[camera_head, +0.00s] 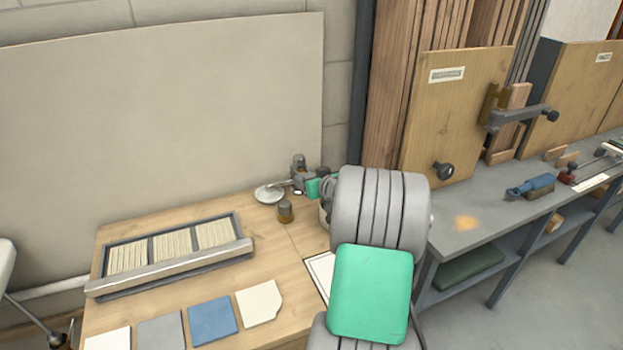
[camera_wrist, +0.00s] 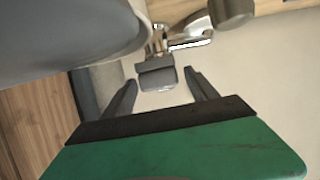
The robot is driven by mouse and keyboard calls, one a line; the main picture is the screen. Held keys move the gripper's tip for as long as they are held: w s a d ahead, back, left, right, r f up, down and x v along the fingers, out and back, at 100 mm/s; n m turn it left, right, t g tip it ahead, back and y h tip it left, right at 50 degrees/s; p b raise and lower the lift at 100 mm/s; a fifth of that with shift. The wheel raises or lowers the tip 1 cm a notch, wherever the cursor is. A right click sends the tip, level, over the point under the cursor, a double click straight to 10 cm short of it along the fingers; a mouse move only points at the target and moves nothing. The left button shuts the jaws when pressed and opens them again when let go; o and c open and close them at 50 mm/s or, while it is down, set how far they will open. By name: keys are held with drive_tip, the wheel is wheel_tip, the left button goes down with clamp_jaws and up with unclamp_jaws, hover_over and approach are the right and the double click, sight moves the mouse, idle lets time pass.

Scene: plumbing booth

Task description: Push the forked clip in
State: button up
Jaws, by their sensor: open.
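My gripper (camera_wrist: 160,77) is open, its two dark fingers spread apart in the wrist view. A grey block-like piece (camera_wrist: 155,74), which may be the forked clip, shows between and just beyond the fingertips. No fork prongs can be made out, and I cannot tell whether the fingers touch it. Behind it is a shiny metal fitting (camera_wrist: 187,43). In the head view, a small metal fitting assembly (camera_head: 299,164) stands at the back of the wooden bench. My gripper's green body (camera_head: 315,188) shows beside it, but its fingers are too small to make out and the arm hides part of that area.
A short brownish cylinder (camera_head: 285,211) stands on the wooden bench (camera_head: 268,236) near the fitting; it also shows in the wrist view (camera_wrist: 231,9). A slatted tray (camera_head: 243,249) and several flat tiles (camera_head: 212,319) lie left. A grey workbench (camera_head: 458,238) with tools is right.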

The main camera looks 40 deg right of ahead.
drive_tip(key=v, duration=0.7)
drive_tip(key=shift+s, duration=0.35)
drive_tip(key=shift+a+r, duration=0.15)
drive_tip(key=shift+a, duration=0.05)
drive_tip(key=a+r+n+g+y+p, duration=0.1)
drive_tip(key=a+r+g+y+p, duration=0.15)
drive_tip(key=a, duration=0.75)
drive_tip(key=a+r+n+g+y+p, duration=0.15)
drive_tip(key=a+p, duration=0.25)
drive_tip(key=a, duration=0.6)
drive_tip(key=s+a+r+g+p, duration=0.4)
drive_tip(key=s+a+g+p, duration=0.1)
drive_tip(key=s+a, duration=1)
drive_tip(key=shift+s+a+n+g, duration=0.3)
drive_tip(key=shift+s+n+g, duration=0.1)
drive_tip(key=shift+s, duration=0.2)
